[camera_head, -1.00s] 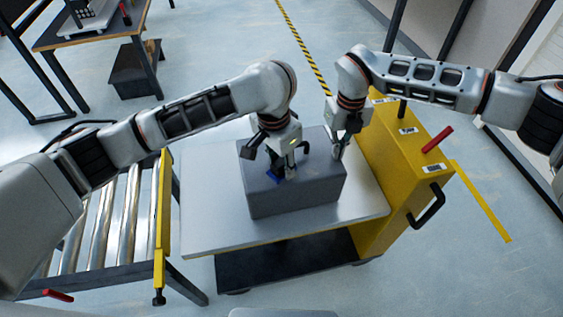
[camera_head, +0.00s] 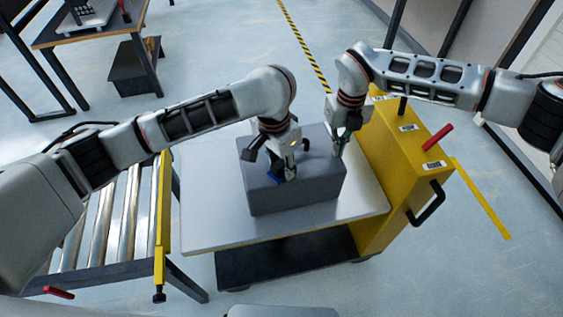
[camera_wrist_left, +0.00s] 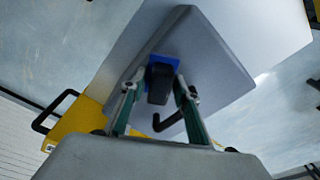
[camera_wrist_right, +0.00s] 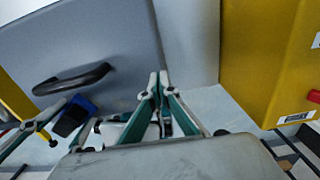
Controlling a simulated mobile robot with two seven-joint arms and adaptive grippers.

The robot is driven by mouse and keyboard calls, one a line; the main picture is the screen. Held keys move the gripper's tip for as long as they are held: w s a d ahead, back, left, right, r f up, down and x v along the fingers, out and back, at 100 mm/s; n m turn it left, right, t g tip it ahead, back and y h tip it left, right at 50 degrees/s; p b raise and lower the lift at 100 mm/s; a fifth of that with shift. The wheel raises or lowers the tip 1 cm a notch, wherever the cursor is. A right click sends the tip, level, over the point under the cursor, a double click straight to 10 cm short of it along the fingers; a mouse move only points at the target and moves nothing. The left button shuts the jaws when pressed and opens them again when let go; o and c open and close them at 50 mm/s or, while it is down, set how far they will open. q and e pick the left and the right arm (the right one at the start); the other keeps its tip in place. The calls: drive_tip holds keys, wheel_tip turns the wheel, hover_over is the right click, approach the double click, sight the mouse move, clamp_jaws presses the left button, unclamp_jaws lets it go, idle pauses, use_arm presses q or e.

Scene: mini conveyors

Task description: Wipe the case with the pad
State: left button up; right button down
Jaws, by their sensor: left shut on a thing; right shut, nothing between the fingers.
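The case (camera_head: 305,195) is a dark grey box on a cart, with a black handle (camera_wrist_right: 75,78) on its upper face. My left gripper (camera_head: 288,174) is shut on the black grip of the blue pad (camera_wrist_left: 164,60). The pad is at the case's upper face, left of the handle in the head view; its underside is hidden, so full contact cannot be told. The pad also shows in the right wrist view (camera_wrist_right: 84,104). My right gripper (camera_wrist_right: 158,80) is shut and empty, with its fingertips at the case's right edge, apparently touching it.
The cart's silver top (camera_head: 213,205) has bare room left of the case. A yellow cart end panel (camera_head: 395,165) with a black handle stands close on the right. A roller conveyor (camera_head: 105,220) stands at the left. A work table (camera_head: 95,35) is farther back.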

use_arm(q)
drive_tip(key=shift+f, duration=0.25)
